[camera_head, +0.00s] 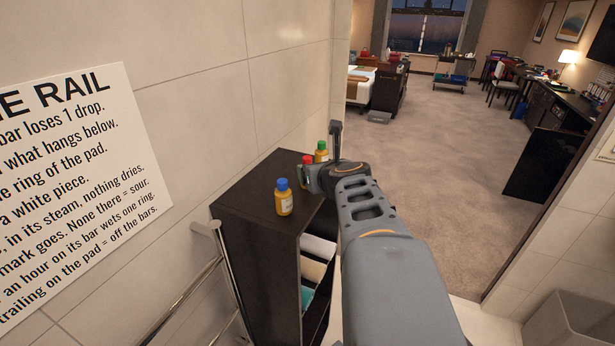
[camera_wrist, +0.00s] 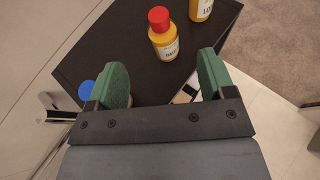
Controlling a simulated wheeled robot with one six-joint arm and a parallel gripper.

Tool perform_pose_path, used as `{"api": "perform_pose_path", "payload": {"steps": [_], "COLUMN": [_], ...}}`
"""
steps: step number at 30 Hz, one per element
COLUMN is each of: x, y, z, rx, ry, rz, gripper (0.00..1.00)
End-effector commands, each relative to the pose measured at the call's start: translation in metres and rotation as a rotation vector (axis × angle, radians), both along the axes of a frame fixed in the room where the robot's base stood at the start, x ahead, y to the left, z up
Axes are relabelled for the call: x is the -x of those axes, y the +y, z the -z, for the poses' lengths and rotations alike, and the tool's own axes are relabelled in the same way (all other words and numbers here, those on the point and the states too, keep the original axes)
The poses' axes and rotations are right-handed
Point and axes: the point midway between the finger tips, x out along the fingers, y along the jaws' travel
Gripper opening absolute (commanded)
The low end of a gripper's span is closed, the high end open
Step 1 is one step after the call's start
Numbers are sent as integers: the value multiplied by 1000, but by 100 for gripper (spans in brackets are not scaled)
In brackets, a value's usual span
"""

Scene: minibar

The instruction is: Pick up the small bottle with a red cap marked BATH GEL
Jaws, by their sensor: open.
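The small yellow bottle with a red cap (camera_wrist: 163,36) stands upright on the dark cabinet top (camera_wrist: 100,53). Its white label is only partly readable in the wrist view. In the head view its red cap (camera_head: 307,160) shows, with my arm hiding part of it. My gripper (camera_wrist: 165,75) is open and empty, with green finger pads. In the wrist view the bottle is just beyond the fingertips, roughly centred between them and apart from both.
A blue-capped bottle (camera_head: 284,198) stands nearer on the cabinet. A green-capped bottle (camera_head: 321,152) stands farther back, beside the red-capped one. Folded towels (camera_head: 313,269) lie on the shelves below. A metal rail (camera_head: 215,240) is at the left, by the tiled wall.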

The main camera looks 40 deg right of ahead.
Motion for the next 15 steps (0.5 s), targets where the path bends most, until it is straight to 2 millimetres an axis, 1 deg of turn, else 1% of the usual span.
{"api": "perform_pose_path", "payload": {"steps": [1, 6, 9, 15], "x": [-10, -34, -44, -53], "y": [-3, -11, -15, -18], "z": [9, 18, 21, 23], "rx": [-2, 0, 1, 2], "ry": [3, 3, 2, 2], "rz": [-3, -1, -2, -1], "gripper": [76, 76, 76, 76]}}
